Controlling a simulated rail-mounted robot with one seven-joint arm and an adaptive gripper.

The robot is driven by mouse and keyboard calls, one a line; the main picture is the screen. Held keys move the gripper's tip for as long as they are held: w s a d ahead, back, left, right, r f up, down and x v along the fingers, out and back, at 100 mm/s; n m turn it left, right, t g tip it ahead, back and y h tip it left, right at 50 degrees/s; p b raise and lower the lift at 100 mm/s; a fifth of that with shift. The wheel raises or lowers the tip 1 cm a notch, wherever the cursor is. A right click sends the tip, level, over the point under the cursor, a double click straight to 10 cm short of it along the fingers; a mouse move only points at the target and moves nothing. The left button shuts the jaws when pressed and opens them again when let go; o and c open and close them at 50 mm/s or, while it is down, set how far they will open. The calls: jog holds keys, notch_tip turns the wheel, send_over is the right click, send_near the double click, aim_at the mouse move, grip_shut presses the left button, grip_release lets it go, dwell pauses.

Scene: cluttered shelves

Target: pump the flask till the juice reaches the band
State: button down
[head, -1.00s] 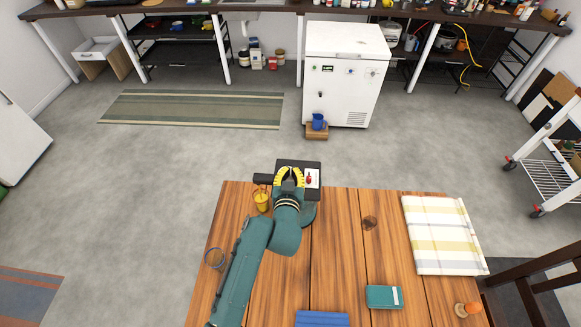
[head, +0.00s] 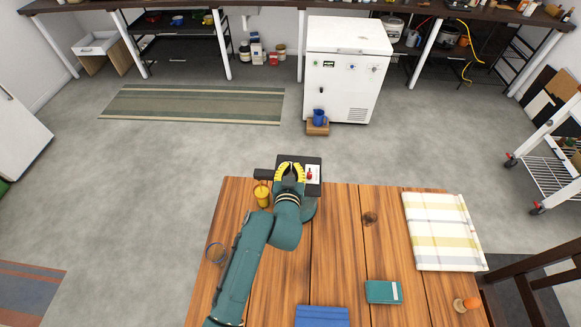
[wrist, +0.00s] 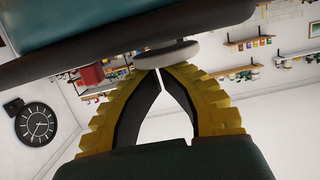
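The pump flask stands at the table's far edge. Its teal body (head: 309,209) is mostly hidden by my arm, and its dark top (head: 285,160) has a spout reaching left. A glass (head: 262,196) of yellow-orange juice stands below the spout; I cannot make out the band clearly. The tips are at a grey round disc (wrist: 167,54) under the flask's dark top, touching or nearly so.
A checked cloth (head: 440,232), a teal book (head: 384,292), a blue object (head: 322,316) and an orange-topped item (head: 470,303) are on the table. A chair (head: 535,280) stands at right. The middle right tabletop is mostly clear.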

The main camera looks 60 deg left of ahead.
aim_at(291, 172)
notch_tip(291, 172, up, 4)
jog(key=p, duration=0.2)
jog(key=shift+f+p, duration=0.1)
jog(key=shift+p, duration=0.25)
jog(key=v, duration=1)
jog(key=shift+w, duration=0.1)
